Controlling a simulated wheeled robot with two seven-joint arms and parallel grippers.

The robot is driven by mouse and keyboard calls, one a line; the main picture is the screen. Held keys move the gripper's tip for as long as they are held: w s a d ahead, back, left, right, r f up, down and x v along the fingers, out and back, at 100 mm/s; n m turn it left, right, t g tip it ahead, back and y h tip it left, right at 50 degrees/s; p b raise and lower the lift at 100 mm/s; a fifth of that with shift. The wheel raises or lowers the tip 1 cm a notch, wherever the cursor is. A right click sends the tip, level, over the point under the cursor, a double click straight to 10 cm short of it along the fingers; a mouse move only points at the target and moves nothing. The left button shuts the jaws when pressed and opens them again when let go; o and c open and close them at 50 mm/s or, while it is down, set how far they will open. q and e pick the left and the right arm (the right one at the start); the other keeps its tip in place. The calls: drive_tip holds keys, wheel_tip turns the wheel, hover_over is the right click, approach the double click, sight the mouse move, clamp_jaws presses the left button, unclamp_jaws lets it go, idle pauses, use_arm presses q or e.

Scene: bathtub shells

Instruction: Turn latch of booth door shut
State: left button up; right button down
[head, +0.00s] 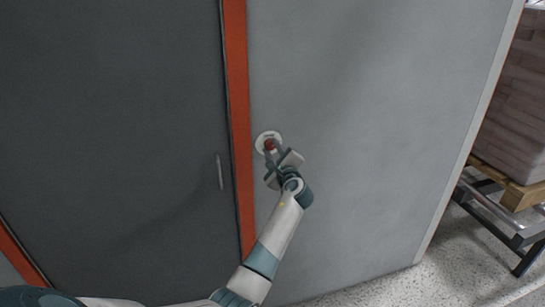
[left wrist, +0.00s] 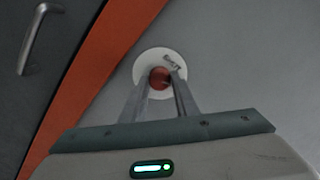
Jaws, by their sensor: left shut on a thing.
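A red latch knob (head: 269,145) sits on a round white plate (head: 261,138) on the grey wall panel, just right of the orange door frame. The knob (left wrist: 159,78) and its plate (left wrist: 148,59) also show in the left wrist view, with small dark marks on the plate. My left gripper (head: 272,153) is at the knob, its two fingers on either side and shut on it. The fingertips (left wrist: 160,84) partly cover the knob, so its turn angle is hard to tell. The dark grey booth door (head: 120,110) appears closed in its frame. My right gripper is not in view.
The door has a vertical metal handle (head: 220,172), also in the left wrist view (left wrist: 39,38). The orange frame (head: 238,90) runs between door and panel. At the right, a wooden pallet (head: 524,194) with stacked goods stands on a metal rack beyond the panel's edge. The speckled floor there is partly clear.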

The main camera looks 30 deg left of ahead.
use_arm(q)
drive_tip(key=n+b, duration=0.5)
drive_tip(key=shift+d+f+n, duration=0.1)
drive_tip(key=shift+f+n, duration=0.2)
drive_tip(key=shift+f, duration=0.1)
drive_tip(key=n+b, duration=0.2)
drive_tip(key=shift+b, duration=0.4)
drive_tip(key=shift+n+b, duration=0.35)
drive_tip(key=shift+n, duration=0.25)
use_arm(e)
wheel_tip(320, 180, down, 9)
use_arm(q)
drive_tip(key=n+b, duration=0.3)
drive_tip(key=n, duration=0.1)
drive_tip(key=shift+r+b, duration=0.2)
drive_tip(key=shift+b, duration=0.15)
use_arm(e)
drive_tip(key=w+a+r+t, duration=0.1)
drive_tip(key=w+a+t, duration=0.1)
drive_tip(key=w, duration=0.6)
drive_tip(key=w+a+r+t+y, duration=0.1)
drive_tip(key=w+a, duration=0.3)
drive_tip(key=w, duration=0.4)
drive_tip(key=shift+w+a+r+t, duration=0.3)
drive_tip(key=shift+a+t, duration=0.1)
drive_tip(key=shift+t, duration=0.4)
